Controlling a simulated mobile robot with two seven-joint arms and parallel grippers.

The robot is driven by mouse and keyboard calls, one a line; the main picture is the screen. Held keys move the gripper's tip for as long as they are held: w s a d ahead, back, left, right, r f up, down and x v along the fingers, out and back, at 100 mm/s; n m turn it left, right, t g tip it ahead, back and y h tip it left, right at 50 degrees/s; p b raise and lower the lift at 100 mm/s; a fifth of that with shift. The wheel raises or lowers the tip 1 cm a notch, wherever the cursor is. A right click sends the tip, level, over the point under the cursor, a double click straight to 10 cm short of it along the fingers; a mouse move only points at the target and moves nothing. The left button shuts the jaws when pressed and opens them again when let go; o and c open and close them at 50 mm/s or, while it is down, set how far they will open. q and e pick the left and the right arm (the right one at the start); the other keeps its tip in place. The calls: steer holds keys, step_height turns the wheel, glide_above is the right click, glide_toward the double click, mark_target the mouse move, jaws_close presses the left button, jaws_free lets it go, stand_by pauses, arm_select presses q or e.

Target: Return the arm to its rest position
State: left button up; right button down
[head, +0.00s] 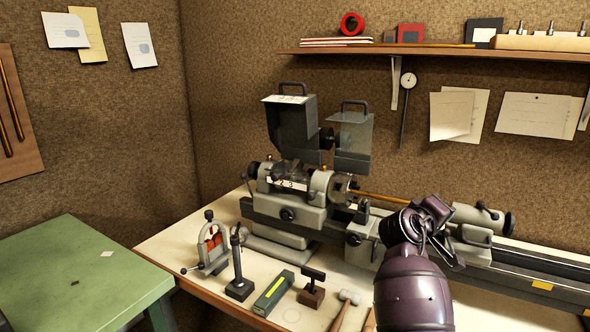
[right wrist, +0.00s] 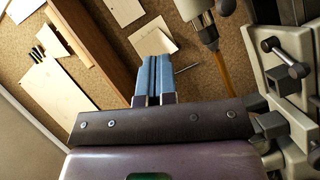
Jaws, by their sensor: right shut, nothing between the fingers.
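My right arm (head: 412,290) comes up from the bottom right of the head view, in front of the lathe (head: 290,212). Its wrist end covers part of the lathe bed near the tailstock (head: 478,217). In the right wrist view my right gripper (right wrist: 153,62) has its two blue-padded fingers together with nothing between them. The brass rod (head: 385,198) runs along the lathe, and in the right wrist view a brass rod (right wrist: 221,75) lies to the right of the fingers, apart from them. My left gripper is not in view.
A small vise (head: 212,245), a black-based stand (head: 239,288), a green box (head: 273,291), a dark block tool (head: 312,290) and a hammer (head: 345,303) stand along the bench front. A shelf (head: 440,51) hangs behind. A green table (head: 75,270) is at left.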

steer(key=w+a+t+y, duration=0.2)
steer(key=a+t+y, duration=0.4)
steer(key=t, duration=0.1)
steer(key=s+a+f+t+y, duration=0.1)
steer(key=s+a+f+y, duration=0.15)
steer(key=f, duration=0.35)
steer(key=s+a+f+y, duration=0.1)
steer(key=s+f+y, duration=0.2)
steer(key=s+f, duration=0.15)
steer(key=s+f+m+g+y, duration=0.1)
steer(key=s+f+g, duration=0.4)
steer(key=s+f, duration=2)
steer(key=s+y, duration=0.1)
steer(key=s, duration=0.3)
steer(key=shift+d, duration=0.4)
